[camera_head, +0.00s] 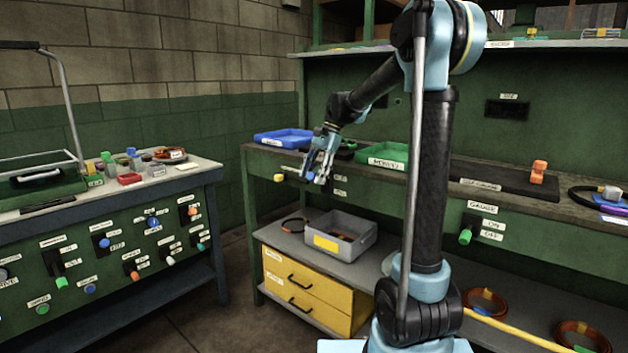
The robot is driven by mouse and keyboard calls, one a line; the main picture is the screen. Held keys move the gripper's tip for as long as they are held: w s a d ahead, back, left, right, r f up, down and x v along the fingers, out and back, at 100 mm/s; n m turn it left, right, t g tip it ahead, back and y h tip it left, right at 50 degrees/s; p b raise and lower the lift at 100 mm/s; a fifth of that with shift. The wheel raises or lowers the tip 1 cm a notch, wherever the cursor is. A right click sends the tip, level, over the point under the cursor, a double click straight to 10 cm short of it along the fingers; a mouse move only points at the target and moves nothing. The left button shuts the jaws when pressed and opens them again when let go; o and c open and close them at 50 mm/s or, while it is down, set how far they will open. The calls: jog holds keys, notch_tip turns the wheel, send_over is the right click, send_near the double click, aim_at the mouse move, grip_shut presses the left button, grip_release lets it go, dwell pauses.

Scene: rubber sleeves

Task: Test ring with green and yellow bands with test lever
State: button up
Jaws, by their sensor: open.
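My gripper (314,177) points down, open, in front of the front edge of the long green bench. No held thing can be made out in it. A yellow knob (279,178) is farther left. I cannot read the labels beside them, so I cannot tell which is the test lever. A green-handled lever (465,236) is farther right on this panel, under a label. I cannot pick out a ring with green and yellow bands.
On the bench are a blue tray (283,138), a green tray (384,155) and an orange block (538,171) on a dark mat. A grey bin (340,238) and brown rings (485,302) are on the lower shelf. A control table (110,240) stands left.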

jog(key=shift+x, duration=0.75)
jog(key=shift+c, duration=0.4)
